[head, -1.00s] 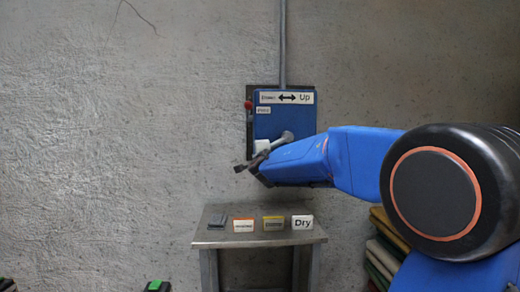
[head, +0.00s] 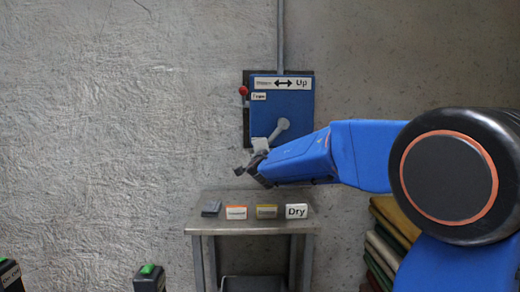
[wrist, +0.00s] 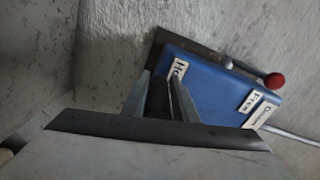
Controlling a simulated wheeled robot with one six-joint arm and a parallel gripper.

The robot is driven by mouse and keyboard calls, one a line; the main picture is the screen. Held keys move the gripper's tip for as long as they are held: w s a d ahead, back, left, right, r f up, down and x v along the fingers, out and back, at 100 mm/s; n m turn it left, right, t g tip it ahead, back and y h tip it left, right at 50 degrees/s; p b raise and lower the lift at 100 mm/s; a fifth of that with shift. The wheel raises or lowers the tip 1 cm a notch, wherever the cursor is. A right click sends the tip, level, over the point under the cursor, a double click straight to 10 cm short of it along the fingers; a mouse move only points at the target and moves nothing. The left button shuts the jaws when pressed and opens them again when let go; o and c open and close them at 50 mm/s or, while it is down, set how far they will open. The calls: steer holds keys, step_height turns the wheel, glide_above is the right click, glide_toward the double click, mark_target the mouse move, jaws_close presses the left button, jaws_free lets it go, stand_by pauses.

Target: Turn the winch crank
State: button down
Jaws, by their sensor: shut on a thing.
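The winch is a blue box (head: 283,98) on the wall, with a double-arrow sign reading "Up" at its right end. Its grey crank (head: 277,131) slants down and left from a round hub on the box front. My gripper (head: 250,162) is at the crank's lower end and is shut on its handle, which the fingers mostly hide. In the wrist view my gripper (wrist: 160,98) has its two fingers close together around a dark part, in front of the blue box (wrist: 215,85).
A red-knobbed lever (head: 243,91) is at the box's left edge. A metal table (head: 252,227) below bears several small signs, one reading "Dry" (head: 297,211). Stacked folded rugs (head: 383,245) stand at right. Green-topped black devices (head: 149,278) are at lower left.

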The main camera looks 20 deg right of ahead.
steer(key=s+d+f+n, duration=0.2)
steer(key=d+n, duration=0.5)
steer(key=d, duration=0.1)
steer(key=shift+n, duration=0.4)
steer(key=shift+s+f, duration=0.1)
steer(key=c, duration=1.5)
jaws_free()
steer(key=shift+d, duration=0.15)
steer(key=shift+f, duration=0.2)
